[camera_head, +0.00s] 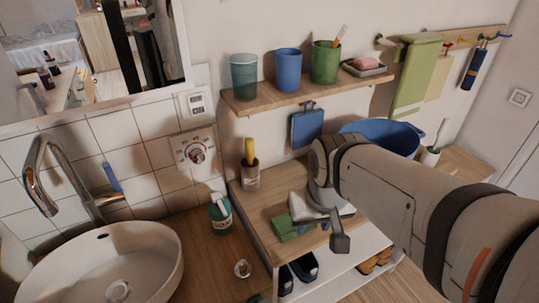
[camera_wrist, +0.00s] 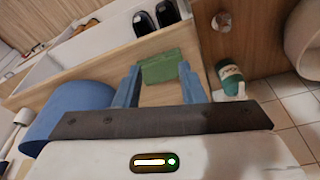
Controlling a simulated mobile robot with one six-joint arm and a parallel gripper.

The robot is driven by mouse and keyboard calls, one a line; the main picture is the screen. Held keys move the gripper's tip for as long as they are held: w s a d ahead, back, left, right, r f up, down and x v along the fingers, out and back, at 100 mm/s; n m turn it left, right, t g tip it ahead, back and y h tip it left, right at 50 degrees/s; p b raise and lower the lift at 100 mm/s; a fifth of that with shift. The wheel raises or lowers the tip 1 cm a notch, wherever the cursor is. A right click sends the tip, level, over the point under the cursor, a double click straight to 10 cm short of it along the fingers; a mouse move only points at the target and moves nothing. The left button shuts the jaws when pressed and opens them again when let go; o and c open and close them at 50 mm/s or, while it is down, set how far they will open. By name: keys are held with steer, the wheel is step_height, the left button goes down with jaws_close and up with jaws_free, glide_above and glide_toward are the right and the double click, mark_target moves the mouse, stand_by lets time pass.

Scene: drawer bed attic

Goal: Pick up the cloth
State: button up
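A small folded green cloth (camera_head: 286,229) lies on the wooden counter below the wall shelf, just left of my gripper (camera_head: 318,218) in the head view. My gripper covers part of it there. In the wrist view, the cloth (camera_wrist: 170,68) shows beyond and between the two blue fingers of my gripper (camera_wrist: 158,75). The fingers stand apart, with nothing held between them. The wrist view does not make clear how far the fingertips are from the cloth. A larger green towel (camera_head: 417,75) hangs from the wall rail.
A teal soap bottle (camera_head: 220,212) stands left of the cloth, near the sink (camera_head: 105,260). A blue basin (camera_head: 399,136) is behind my arm. A cup (camera_head: 250,175) stands at the counter's back. Dark shoes (camera_head: 304,266) sit below.

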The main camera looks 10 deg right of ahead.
steer(key=shift+o, duration=0.4)
steer(key=shift+o, duration=0.8)
steer(key=shift+w, duration=0.25)
steer(key=o, duration=0.6)
steer(key=w+f+m, duration=0.1)
steer(key=w+m, duration=0.1)
steer(key=w+f+m+g, duration=0.1)
steer(key=w+m, duration=0.2)
steer(key=w+f+m+b, duration=0.1)
steer(key=w+m, duration=0.1)
steer(key=shift+w+f, duration=0.1)
steer(key=shift+w, duration=0.05)
steer(key=shift+o, duration=1.4)
steer(key=w+f+m, duration=0.1)
steer(key=w+m, duration=0.1)
steer(key=w+f+m+g, duration=0.1)
steer(key=w+f+m, duration=0.2)
steer(key=w+m, duration=0.1)
steer(key=shift+d+f+m+g, duration=0.15)
steer(key=shift+f+m+g, duration=0.15)
steer(key=shift+m, duration=0.1)
steer(key=shift+w+f+m, duration=0.15)
steer(key=shift+f+m, duration=0.15)
steer(key=shift+f, duration=3.7)
